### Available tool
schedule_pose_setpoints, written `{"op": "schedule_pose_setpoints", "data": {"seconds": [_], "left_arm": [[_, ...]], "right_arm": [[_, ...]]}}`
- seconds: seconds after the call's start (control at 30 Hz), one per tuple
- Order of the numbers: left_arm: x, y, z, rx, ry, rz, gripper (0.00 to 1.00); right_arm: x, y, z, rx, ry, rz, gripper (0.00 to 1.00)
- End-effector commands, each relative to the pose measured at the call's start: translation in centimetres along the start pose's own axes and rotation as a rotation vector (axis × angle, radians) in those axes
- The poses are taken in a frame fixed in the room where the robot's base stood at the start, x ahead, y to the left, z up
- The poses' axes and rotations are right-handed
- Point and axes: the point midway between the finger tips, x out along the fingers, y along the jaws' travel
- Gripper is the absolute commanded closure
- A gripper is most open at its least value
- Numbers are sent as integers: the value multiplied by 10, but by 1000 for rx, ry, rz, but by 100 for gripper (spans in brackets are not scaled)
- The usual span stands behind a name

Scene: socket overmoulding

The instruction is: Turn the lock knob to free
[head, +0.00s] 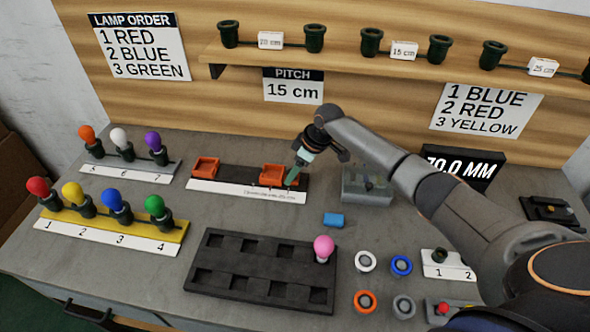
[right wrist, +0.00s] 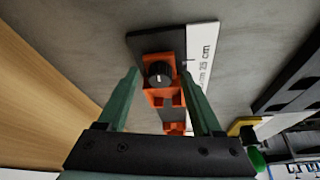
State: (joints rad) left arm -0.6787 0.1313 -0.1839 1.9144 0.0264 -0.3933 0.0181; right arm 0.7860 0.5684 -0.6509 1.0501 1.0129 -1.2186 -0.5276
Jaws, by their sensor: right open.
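A black lock knob (right wrist: 160,73) with a white mark sits on an orange block (right wrist: 163,95) in the right wrist view. This looks like the right-hand orange block (head: 274,172) on the dark rail (head: 237,178) in the head view, where the knob cannot be made out. My right gripper (head: 291,181) is at that block, pointing down. Its green fingers stand open in the right wrist view (right wrist: 166,82), one on each side of the block and knob. Whether they touch anything cannot be told. A second orange block (head: 205,167) sits at the rail's left end. My left gripper is out of view.
A white scale strip (head: 245,192) runs along the rail's front. Colored bulbs stand in racks at left. A black tray (head: 262,277) with a pink bulb (head: 323,246) is nearer.

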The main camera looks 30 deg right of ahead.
Motion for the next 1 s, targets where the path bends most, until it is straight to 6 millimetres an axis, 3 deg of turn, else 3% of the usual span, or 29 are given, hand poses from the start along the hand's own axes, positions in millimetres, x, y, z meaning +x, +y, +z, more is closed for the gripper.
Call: {"op": "schedule_pose_setpoints", "data": {"seconds": [0.1,0.7,1.0], "left_arm": [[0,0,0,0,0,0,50],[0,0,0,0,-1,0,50],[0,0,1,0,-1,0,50]], "right_arm": [[0,0,0,0,0,0,33],[0,0,0,0,0,-1,100],[0,0,0,-4,-1,-3,100]]}}
